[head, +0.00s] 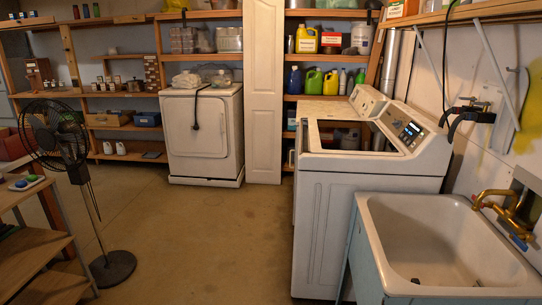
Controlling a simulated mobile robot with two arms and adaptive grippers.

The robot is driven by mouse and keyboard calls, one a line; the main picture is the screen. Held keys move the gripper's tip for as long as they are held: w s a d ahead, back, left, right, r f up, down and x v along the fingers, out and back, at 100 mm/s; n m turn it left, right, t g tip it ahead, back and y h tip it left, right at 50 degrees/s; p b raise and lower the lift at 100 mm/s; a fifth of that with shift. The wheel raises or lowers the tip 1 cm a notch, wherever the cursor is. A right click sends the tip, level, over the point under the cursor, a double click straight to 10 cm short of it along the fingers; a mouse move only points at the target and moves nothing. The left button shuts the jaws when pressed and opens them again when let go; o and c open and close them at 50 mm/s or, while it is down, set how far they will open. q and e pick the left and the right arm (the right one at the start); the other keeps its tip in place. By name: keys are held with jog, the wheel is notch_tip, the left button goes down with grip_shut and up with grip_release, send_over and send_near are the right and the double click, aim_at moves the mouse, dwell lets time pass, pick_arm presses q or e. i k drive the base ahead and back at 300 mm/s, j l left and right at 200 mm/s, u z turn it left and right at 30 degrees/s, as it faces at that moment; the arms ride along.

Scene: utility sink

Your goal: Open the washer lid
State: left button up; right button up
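A white top-loading washer (325,190) stands at the right, beside the sink. Its lid (352,137) has a dark glass panel in a white frame and looks shut, lying flat on the top. The control panel (408,130) with small lit buttons rises along the lid's right side. Neither of my grippers shows in the head view.
A utility sink (425,240) with a brass faucet (505,208) stands at the front right. Another white machine (205,135) stands at the back. A standing fan (62,140) and wooden shelving (30,250) are at the left. The middle floor is clear.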

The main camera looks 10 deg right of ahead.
aim_at(330, 137)
jog(key=i+z, duration=0.25)
jog(key=z, duration=0.15)
jog(key=i+j+z, duration=0.15)
jog(key=z, duration=0.25)
jog(key=i+j+z, duration=0.5)
jog(key=z, duration=0.25)
jog(key=i+j, duration=0.15)
